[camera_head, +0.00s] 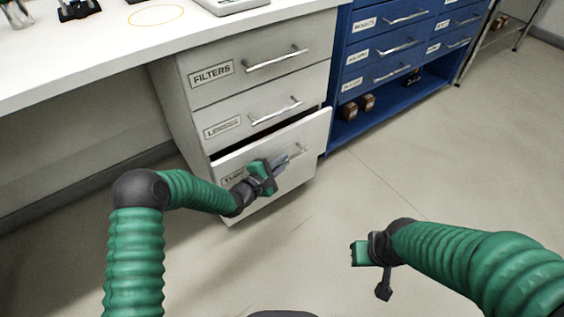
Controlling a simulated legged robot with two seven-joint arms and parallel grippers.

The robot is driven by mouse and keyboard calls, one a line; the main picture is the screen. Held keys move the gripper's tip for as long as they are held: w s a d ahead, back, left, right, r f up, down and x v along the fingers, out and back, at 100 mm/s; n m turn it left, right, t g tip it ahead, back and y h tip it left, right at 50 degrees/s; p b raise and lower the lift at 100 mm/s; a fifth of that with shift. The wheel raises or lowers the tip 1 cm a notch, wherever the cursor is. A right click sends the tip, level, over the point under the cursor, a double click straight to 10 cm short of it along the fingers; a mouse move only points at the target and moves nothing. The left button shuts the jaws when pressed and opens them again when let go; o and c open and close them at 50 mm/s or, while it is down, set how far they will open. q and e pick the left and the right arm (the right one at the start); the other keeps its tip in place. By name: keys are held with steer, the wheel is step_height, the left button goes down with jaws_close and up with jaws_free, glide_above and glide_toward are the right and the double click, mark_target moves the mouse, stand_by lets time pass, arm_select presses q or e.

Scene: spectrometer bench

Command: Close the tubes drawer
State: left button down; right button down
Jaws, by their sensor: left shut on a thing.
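The tubes drawer (310,139) is the lowest white drawer under the bench. It stands partly open, with a dark gap above its front panel. Its label is partly covered by my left arm. My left gripper (283,163) is at the drawer's bar handle (299,152) and is shut on it, hiding part of the bar. My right gripper (368,269) is over the floor, to the right of and nearer than the drawer, apart from everything.
The filters drawer (308,66) and the drawer below it (253,119) are closed. A blue cabinet (343,132) with small drawers stands to the right, with brown bottles (367,103) on its low shelf. The floor (400,180) in front is clear.

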arm_select(q)
steer(key=shift+f, duration=0.1)
steer(key=w+a, duration=0.2)
steer(key=w, duration=0.1)
steer(key=shift+w+a, duration=0.1)
steer(key=shift+a, duration=0.05)
steer(key=shift+w+a, duration=0.1)
steer(key=c, duration=1.5)
jaws_free()
steer(key=p, duration=0.9)
glide_toward(275, 156)
steer(key=r+v, duration=0.1)
steer(key=v, duration=0.5)
steer(key=shift+a+f, duration=0.3)
